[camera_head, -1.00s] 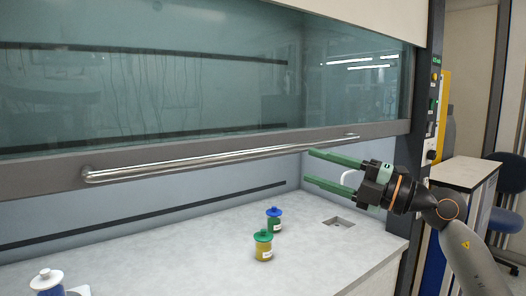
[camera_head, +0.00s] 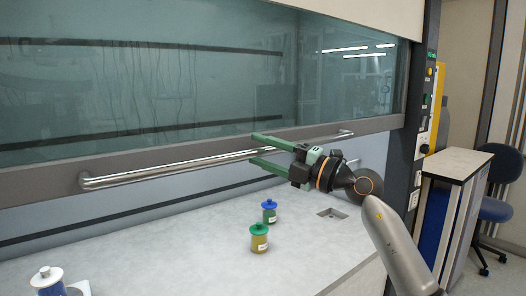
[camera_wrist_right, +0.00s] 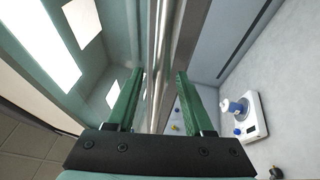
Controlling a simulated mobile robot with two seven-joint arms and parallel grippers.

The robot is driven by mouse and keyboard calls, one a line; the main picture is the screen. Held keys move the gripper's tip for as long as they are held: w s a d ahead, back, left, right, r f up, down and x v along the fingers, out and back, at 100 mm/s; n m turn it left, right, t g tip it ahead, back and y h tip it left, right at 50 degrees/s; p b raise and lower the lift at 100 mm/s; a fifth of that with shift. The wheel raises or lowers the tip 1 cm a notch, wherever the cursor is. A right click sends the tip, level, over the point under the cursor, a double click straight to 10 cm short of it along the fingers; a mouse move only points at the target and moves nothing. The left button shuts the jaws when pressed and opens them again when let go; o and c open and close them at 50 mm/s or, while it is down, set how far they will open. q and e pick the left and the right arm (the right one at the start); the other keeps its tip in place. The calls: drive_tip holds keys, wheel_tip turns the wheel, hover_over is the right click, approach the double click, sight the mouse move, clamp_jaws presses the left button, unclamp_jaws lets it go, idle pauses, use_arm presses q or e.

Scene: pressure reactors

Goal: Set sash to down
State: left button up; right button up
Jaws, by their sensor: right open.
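The sash (camera_head: 200,70) is a large glass pane with a grey bottom frame, raised partway above the worktop. A long silver handle bar (camera_head: 170,167) runs along its bottom frame. My right gripper (camera_head: 252,148) is open at the right part of the bar, one green finger above it and one below. In the right wrist view the handle bar (camera_wrist_right: 160,45) runs between the two open green fingers (camera_wrist_right: 155,85). I cannot tell whether either finger touches the bar. My left gripper is not in view.
A side cabinet (camera_head: 457,165) and blue chair (camera_head: 497,205) stand beyond.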

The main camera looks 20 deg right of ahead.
clamp_jaws()
idle(1.3)
